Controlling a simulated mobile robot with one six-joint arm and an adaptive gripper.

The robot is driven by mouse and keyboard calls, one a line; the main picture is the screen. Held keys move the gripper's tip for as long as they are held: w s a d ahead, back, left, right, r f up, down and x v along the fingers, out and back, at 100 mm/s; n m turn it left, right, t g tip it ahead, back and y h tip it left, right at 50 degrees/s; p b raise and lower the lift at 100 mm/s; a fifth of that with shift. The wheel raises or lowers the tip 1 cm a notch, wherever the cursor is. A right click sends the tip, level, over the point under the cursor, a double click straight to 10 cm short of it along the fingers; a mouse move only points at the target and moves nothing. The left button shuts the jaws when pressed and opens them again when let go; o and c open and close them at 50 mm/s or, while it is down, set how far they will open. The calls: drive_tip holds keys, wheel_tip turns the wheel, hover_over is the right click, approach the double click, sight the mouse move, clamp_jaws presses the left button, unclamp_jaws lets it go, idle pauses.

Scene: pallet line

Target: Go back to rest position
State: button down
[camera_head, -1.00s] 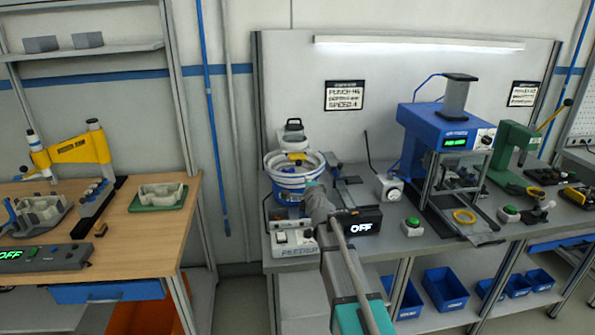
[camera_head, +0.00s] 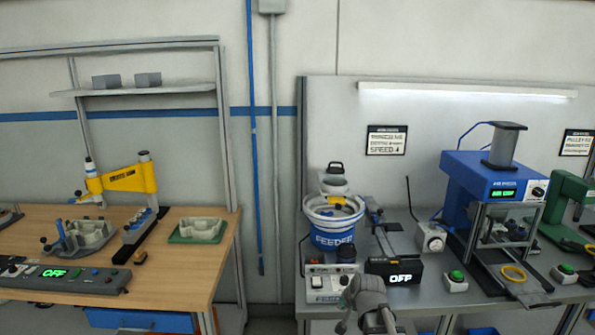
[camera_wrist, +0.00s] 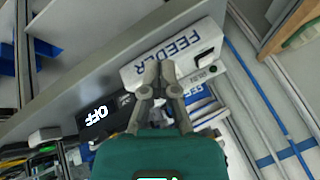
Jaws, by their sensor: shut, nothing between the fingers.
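My gripper (camera_wrist: 159,68) is in the middle of the wrist view, its two grey fingers together with nothing between them. In the head view part of my arm shows at the bottom edge, in front of the right bench. In the wrist view the fingers overlap the feeder's control box (camera_wrist: 178,50), marked FEEDER; I cannot tell the gap between them.
A black display reading OFF (camera_head: 394,268) sits beside the feeder. A blue press (camera_head: 480,170) stands to the right. The left wooden table (camera_head: 190,255) carries a yellow clamp tool (camera_head: 122,178) and a green-based fixture (camera_head: 198,229). A gap separates table and bench.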

drive_tip(key=s+d+f+n+g+h, duration=0.1)
drive_tip(key=s+n+g, duration=0.1)
drive_tip(key=s, duration=0.6)
drive_tip(key=s+d+f+n+g+h, duration=0.1)
drive_tip(key=s+g, duration=0.3)
drive_tip(key=s, duration=0.4)
drive_tip(key=shift+s+d+f+n, duration=0.25)
drive_tip(key=shift+d+f+n, duration=0.25)
drive_tip(key=shift+d+n, duration=0.25)
